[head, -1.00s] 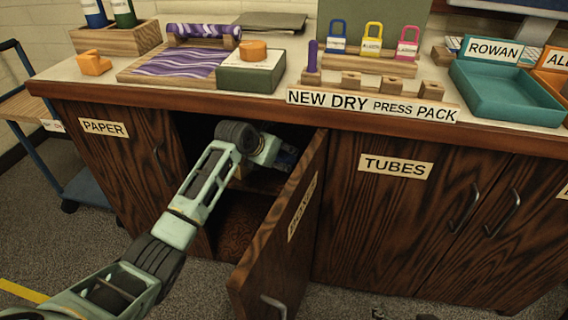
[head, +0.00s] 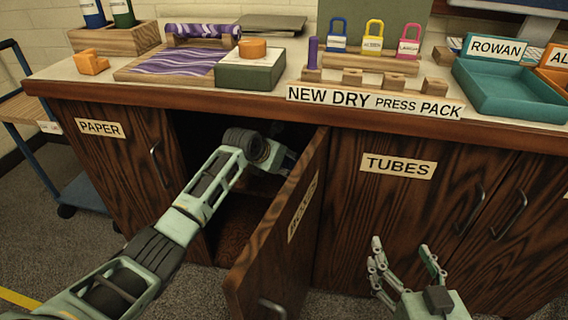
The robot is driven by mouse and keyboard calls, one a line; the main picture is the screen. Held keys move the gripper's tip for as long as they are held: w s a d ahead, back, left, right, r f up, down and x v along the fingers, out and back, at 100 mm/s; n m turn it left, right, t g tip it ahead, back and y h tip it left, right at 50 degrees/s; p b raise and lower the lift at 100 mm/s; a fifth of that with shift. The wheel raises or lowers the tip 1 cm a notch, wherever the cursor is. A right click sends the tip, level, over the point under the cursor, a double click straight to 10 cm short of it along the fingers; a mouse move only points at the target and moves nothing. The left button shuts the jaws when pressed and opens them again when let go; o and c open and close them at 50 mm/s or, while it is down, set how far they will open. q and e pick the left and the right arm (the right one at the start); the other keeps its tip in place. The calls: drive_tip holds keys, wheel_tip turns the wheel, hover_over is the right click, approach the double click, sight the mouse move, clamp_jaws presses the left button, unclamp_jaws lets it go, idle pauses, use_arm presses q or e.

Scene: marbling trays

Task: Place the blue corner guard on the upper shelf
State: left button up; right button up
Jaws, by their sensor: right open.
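My left arm reaches through the open cabinet door. Its gripper (head: 286,159) is inside the cabinet, mostly hidden behind the door's edge, so its fingers and anything between them cannot be made out. A shelf (head: 262,186) shows inside, beneath the left wrist. I cannot clearly see the blue corner guard in the head view now. My right gripper (head: 402,247) is open and empty, in front of the closed TUBES cabinet (head: 350,220) at the lower right.
The open cabinet door (head: 275,245) stands out toward me, between my two arms. The countertop above holds an orange block-like piece (head: 90,65), a marbling tray (head: 180,66), a green box (head: 250,72), padlocks and a teal tray (head: 510,100). A blue cart (head: 85,195) stands left.

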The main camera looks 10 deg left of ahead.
use_arm(q)
drive_tip(key=o, duration=1)
drive_tip(key=shift+f, duration=0.1)
drive_tip(key=shift+o, duration=0.2)
use_arm(e)
drive_tip(key=shift+s+d+f, duration=0.1)
drive_tip(key=shift+f, duration=0.25)
